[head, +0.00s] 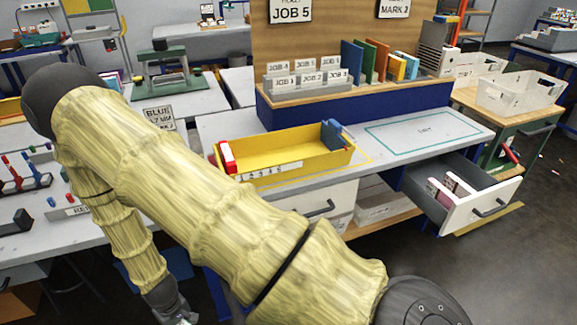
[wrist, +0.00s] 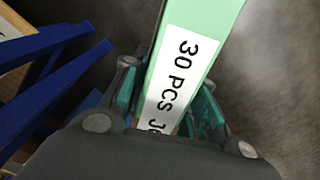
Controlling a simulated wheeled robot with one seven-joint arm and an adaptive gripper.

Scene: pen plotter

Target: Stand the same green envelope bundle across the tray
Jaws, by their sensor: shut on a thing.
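My gripper (wrist: 165,118) is shut on a green envelope bundle (wrist: 227,8) in the wrist view. The bundle is pale green with a white label reading "30 PCS" and more text cut off by the gripper. Below it I see dark floor, with blue bars at the left. In the head view my gripper is low at the left, mostly cut off by the bottom edge, and the bundle does not show there. The yellow tray (head: 300,170) stands on the grey bench, with a red-and-white item (head: 227,157) at its left end and a blue item (head: 331,134) at its right end.
An open drawer (head: 470,207) with pink and white contents juts out below the bench at right. A teal-outlined area (head: 424,131) on the bench is clear. Grey "JOB" holders (head: 305,82) and coloured folders (head: 378,62) stand on the blue shelf behind the tray.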

